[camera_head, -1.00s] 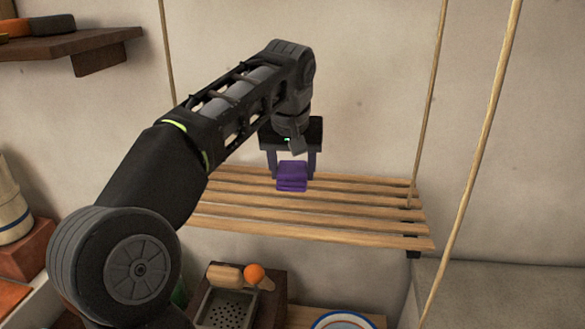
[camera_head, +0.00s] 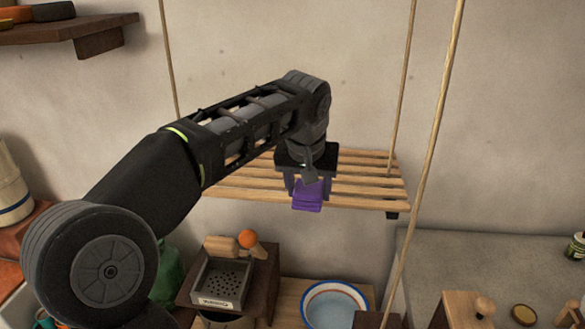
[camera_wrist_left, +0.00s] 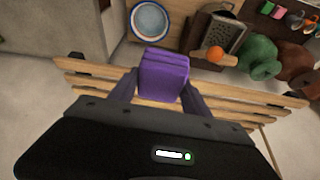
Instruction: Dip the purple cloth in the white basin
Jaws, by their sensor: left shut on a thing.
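The purple cloth (camera_head: 308,195) is a folded block held between the fingers of my left gripper (camera_head: 306,186), which is shut on it. The cloth hangs at the front edge of the slatted wooden shelf in the head view. In the left wrist view the cloth (camera_wrist_left: 164,75) shows between the two fingers (camera_wrist_left: 158,88). The white basin (camera_head: 335,304) has a blue and red rim and stands lower, below and slightly right of the cloth. It also shows whole in the left wrist view (camera_wrist_left: 150,21), above the cloth in the picture. My right gripper is not in view.
The slatted shelf (camera_head: 362,188) hangs on ropes; a front rope (camera_head: 432,150) runs down right of the gripper. A grater box (camera_head: 221,281), an orange ball (camera_head: 248,238) and a green vessel (camera_head: 168,273) stand left of the basin. A grey counter (camera_head: 480,260) lies right.

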